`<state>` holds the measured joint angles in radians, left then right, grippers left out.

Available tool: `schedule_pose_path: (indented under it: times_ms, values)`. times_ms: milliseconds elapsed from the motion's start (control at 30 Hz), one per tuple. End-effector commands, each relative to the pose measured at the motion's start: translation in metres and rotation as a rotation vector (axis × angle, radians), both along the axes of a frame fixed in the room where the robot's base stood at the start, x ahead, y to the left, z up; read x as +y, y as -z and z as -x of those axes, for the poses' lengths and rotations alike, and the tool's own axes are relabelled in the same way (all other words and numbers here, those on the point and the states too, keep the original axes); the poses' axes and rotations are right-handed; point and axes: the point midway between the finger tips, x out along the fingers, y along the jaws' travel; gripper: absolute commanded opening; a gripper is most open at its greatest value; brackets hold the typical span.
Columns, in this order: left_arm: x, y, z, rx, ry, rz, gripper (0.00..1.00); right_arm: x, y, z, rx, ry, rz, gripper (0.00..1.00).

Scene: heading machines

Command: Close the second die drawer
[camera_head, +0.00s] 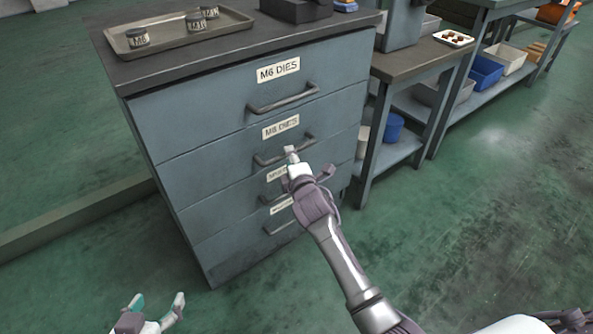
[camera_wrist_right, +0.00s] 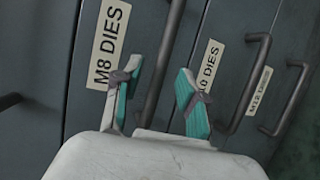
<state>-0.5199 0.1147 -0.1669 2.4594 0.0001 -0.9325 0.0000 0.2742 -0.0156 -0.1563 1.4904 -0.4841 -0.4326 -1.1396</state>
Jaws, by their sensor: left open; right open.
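The second die drawer (camera_head: 215,157), labelled M8 DIES, is in the grey-blue cabinet below the M6 DIES drawer. Its front looks about level with its neighbours; a small gap cannot be told. Its bar handle (camera_head: 262,160) is partly behind my right gripper (camera_head: 308,164). In the right wrist view, the M8 label (camera_wrist_right: 108,45) is left of the open right gripper (camera_wrist_right: 158,72), and the M8 handle (camera_wrist_right: 172,35) runs between its fingers. Contact cannot be told. My left gripper (camera_head: 157,302) is open and empty, low at the left, away from the cabinet.
The M6 drawer (camera_head: 195,112) above looks shut. The M10 handle (camera_wrist_right: 252,80) is right of my right gripper in the wrist view. A tray (camera_head: 180,45) with several small containers is on the cabinet top. A workbench (camera_head: 415,62) stands to the right. The floor in front is clear.

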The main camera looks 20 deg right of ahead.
Motion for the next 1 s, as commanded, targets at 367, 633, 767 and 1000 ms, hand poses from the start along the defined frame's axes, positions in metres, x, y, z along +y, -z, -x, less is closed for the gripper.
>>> schedule_pose_path:
  times_ms: [367, 633, 767, 1000]
  values:
    - [0.0, 0.0, 0.0, 0.0, 0.0, 0.0, 0.7, 0.004, -0.013, 0.067, 0.0, -0.001, 0.0, 0.41]
    - [0.0, 0.0, 0.0, 0.0, 0.0, 0.0, 0.7, 0.004, -0.015, 0.075, -0.001, -0.001, 0.0, 0.41]
    - [0.0, 0.0, 0.0, 0.0, 0.0, 0.0, 0.7, 0.004, -0.015, 0.075, -0.001, 0.0, 0.0, 0.41]
    - [0.0, 0.0, 0.0, 0.0, 0.0, 0.0, 0.7, 0.004, -0.014, 0.077, 0.002, 0.001, -0.01, 0.41]
